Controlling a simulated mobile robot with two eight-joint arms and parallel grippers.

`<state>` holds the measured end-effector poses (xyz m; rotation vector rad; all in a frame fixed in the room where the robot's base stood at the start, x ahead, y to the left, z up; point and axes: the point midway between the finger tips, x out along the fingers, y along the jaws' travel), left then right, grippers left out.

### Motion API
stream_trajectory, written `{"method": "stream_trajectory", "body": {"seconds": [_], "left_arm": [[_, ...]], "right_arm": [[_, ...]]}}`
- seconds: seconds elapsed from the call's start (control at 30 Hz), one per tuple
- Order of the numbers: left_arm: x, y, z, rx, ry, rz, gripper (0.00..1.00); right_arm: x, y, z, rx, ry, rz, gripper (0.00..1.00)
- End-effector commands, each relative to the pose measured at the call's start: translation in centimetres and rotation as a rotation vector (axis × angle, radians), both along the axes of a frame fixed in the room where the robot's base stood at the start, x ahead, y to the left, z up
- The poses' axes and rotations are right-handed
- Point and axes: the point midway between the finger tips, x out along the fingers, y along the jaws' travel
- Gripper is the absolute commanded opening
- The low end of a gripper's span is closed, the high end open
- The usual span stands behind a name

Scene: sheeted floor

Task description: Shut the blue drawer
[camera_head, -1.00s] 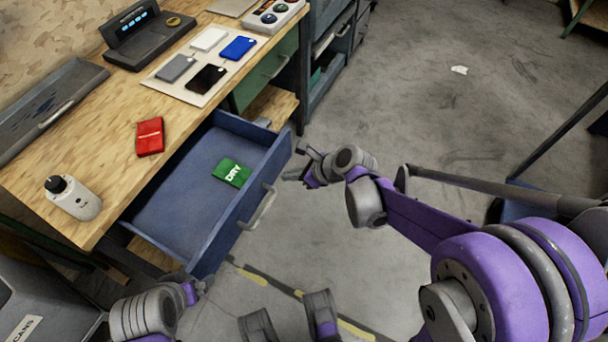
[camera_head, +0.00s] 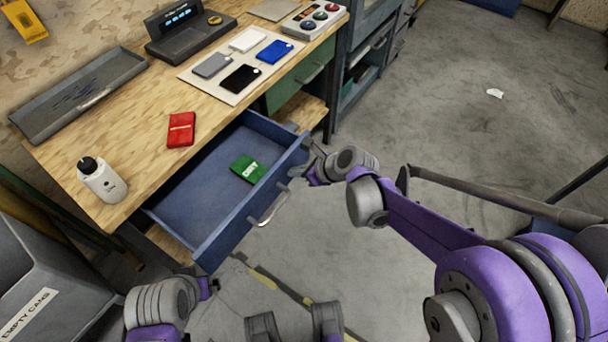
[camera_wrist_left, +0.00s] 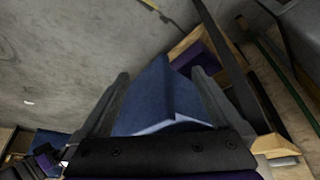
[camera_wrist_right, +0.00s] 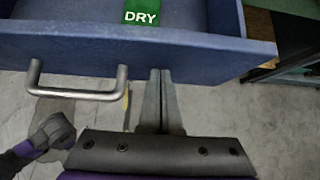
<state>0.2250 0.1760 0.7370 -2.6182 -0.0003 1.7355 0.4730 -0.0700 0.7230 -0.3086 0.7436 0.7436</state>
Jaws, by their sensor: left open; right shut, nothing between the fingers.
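The blue drawer (camera_head: 205,190) stands partly open under the wooden workbench (camera_head: 138,115), with a green DRY packet (camera_head: 248,168) inside. Its grey bar handle (camera_head: 270,207) is on the front panel. My right gripper (camera_head: 306,168) is shut and empty at the front panel's far end, beyond the handle. In the right wrist view its closed fingertips (camera_wrist_right: 159,72) are at the panel's outer face; exact contact is unclear. My left gripper (camera_head: 212,287) is open near the panel's near end. In the left wrist view, blue drawer panel (camera_wrist_left: 158,100) shows between its fingers.
A green drawer (camera_head: 300,77) is farther along. A grey EMPTY CANS bin (camera_head: 50,270) is at lower left. Floor to the right is mostly clear.

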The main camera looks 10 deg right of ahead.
Motion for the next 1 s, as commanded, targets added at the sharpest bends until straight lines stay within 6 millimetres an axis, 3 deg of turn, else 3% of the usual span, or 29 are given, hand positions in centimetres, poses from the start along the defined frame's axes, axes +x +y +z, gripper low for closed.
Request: {"method": "stream_trajectory", "body": {"seconds": [0.6, 1.0], "left_arm": [[0.1, 0.0, -0.8, 0.000, 0.003, 0.000, 1.00], [0.0, 0.0, -0.7, 0.000, 0.002, 0.000, 1.00]], "right_arm": [[11.2, 11.3, 0.0, 0.001, -0.001, 0.003, 0.00], [14.9, 15.0, 0.0, 0.000, -0.001, 0.001, 0.00]]}}
